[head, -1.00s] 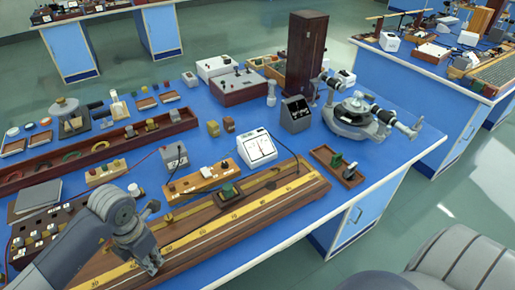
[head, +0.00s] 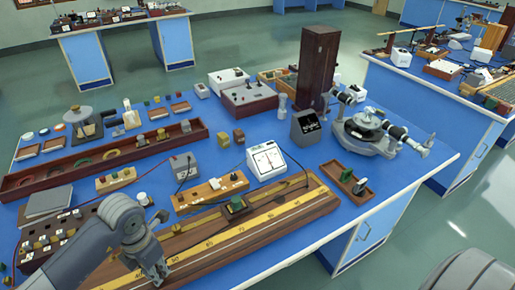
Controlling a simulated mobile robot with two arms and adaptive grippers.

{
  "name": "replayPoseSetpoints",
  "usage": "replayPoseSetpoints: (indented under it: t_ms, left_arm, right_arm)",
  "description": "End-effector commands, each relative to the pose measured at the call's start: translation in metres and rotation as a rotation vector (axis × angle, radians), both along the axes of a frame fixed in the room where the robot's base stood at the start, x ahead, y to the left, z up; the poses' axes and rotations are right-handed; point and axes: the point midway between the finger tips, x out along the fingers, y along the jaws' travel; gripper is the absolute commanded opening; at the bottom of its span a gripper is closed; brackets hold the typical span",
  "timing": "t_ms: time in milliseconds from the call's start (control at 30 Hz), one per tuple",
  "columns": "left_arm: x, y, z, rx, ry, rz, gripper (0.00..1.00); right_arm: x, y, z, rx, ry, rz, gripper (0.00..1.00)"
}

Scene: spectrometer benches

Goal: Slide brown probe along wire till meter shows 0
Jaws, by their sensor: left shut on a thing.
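The long wooden wire board (head: 310,206) with its yellow scale runs along the front of the blue bench. My left gripper (head: 157,272) is low over the board's left part, near the 40 mark. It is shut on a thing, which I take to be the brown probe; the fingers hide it. A green-topped block (head: 236,205) sits on the board, right of the gripper and apart from it. The white meter (head: 267,160) stands behind the board; its needle is too small to read. My right gripper is out of view.
A wooden strip with terminals (head: 210,193) lies behind the board. A small tray (head: 343,177) and a grey spectrometer (head: 368,130) stand to the right. A dark box with knobs (head: 58,240) is close to my left arm. Bare blue bench lies in front of the board's right end.

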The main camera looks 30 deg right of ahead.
Motion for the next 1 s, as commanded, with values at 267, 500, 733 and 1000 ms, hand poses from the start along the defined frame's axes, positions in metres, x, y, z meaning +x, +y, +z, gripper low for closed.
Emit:
replayPoseSetpoints:
  t_ms: [267,500,733,1000]
  left_arm:
    - [-0.0033,0.0016,-0.0060,0.006,0.010,0.000,0.00]
    - [-0.0034,0.0016,-0.0060,0.006,0.010,0.000,0.00]
    - [-0.0033,0.0016,-0.0060,0.006,0.010,0.000,0.00]
    - [-0.0033,0.0016,-0.0060,0.006,0.011,0.000,0.18]
  right_arm:
    - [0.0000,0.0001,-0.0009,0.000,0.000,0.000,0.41]
    - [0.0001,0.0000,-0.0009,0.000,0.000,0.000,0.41]
    - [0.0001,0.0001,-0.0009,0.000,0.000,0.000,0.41]
    - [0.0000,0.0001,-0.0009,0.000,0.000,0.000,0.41]
